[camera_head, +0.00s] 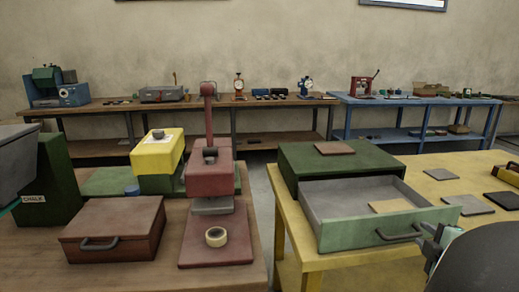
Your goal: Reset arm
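My gripper (435,240) shows at the lower right, partly hidden by a large dark rounded part of my arm. It is close to the front right corner of an open pale green drawer (345,238), right of the drawer's handle. I cannot tell whether it touches the drawer or whether its fingers are open. The drawer is pulled out of a dark green cabinet (290,170) on a yellow table (320,275). A tan sheet (390,206) lies inside the drawer.
A brown sheet (335,148) lies on the cabinet. Several flat sheets (468,204) lie on the yellow table at right.

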